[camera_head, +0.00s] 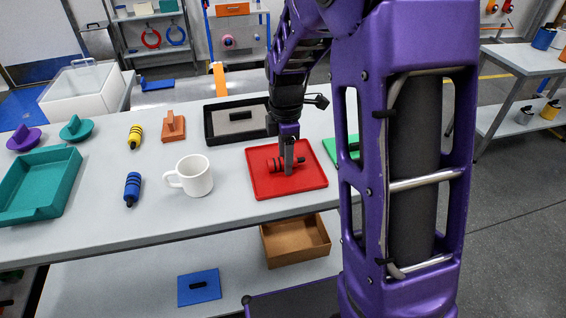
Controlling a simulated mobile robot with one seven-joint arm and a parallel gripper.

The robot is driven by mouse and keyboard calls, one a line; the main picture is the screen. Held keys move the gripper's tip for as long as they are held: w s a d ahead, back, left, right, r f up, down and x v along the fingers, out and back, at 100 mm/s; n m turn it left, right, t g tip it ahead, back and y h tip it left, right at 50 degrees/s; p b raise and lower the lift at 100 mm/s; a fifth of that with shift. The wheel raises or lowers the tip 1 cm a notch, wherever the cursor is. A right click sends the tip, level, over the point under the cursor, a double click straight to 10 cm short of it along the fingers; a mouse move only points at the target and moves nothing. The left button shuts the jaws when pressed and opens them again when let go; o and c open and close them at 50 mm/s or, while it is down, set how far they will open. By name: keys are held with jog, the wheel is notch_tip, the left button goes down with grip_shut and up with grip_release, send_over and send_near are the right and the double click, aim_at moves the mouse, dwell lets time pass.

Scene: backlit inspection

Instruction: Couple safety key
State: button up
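A red cylinder with dark bands (274,164) lies at the middle of a red tray (311,180) on the bench. Yellow (135,136) and blue (132,188) banded cylinders lie to the left. I cannot tell which piece is the safety key. My gripper (289,168) points down over the red tray, at the red cylinder. One grey finger shows in front of the cylinder and hides part of it. The other finger is hidden, so I cannot see whether the gripper is shut on it.
A white mug (191,176) stands left of the red tray. A black tray (209,121) lies behind it and a green tray (332,149) to its right, partly hidden by my arm.

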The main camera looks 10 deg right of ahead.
grip_shut()
notch_tip(320, 180, up, 10)
jog(key=p, duration=0.2)
jog(key=shift+c, duration=1.1)
grip_release()
grip_shut()
